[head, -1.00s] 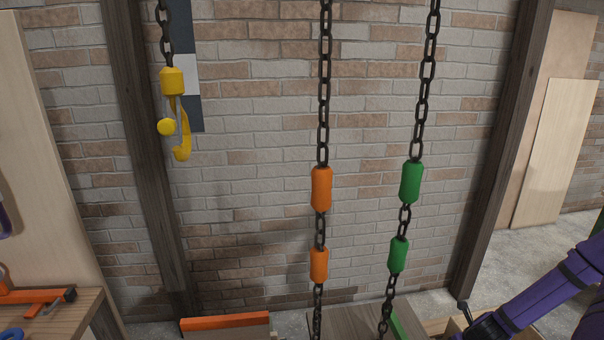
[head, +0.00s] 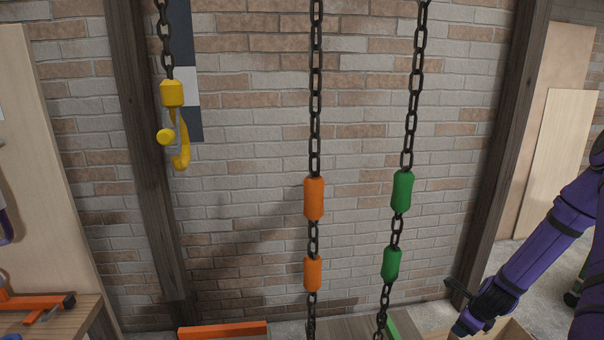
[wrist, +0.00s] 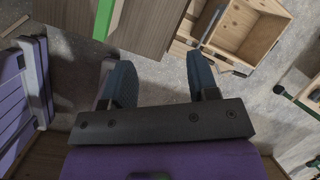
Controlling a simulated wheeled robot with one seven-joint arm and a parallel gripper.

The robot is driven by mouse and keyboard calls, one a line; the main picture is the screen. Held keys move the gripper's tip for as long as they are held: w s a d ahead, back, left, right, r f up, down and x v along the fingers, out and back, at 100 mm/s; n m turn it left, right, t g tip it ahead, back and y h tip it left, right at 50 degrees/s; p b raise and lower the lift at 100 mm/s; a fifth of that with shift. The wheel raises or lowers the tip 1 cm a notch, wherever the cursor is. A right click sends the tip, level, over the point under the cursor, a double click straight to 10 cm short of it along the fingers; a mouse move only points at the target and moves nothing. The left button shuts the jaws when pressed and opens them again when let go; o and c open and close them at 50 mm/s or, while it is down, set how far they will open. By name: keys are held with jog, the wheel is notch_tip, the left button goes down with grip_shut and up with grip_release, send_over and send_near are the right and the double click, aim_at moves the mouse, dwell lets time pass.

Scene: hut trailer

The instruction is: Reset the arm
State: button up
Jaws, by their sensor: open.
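My purple arm comes in from the right side of the head view, bent, with its dark end low at the right. My gripper (wrist: 160,85) shows in the wrist view with its two blue-grey fingers apart and nothing between them. In the head view the gripper (head: 466,308) is small and partly hidden by my arm. Below the fingers in the wrist view lies grey concrete floor.
Chains with orange grips (head: 314,198), green grips (head: 402,191) and a yellow hook (head: 179,140) hang before a brick wall. A workbench (head: 62,325) stands at the left. An open wooden crate (wrist: 243,32) lies near the gripper, beside a wooden panel (wrist: 150,22).

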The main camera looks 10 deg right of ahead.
jog(key=a+r+n, duration=0.5)
jog(key=r, duration=0.6)
jog(key=w+a+r+n, duration=0.1)
jog(key=a+r+n, duration=0.45)
jog(key=r, duration=0.55)
jog(key=a+r+n, duration=0.4)
jog(key=r+n, duration=0.2)
jog(key=r, duration=0.5)
jog(key=s+a+r+n, duration=0.6)
jog(key=s+r, duration=0.2)
jog(key=s, duration=0.2)
jog(key=s+a+r+n+t, duration=0.1)
jog(key=s+a+r+n, duration=0.6)
jog(key=s, duration=0.4)
jog(key=shift+r, duration=0.8)
jog(key=shift+a, duration=0.1)
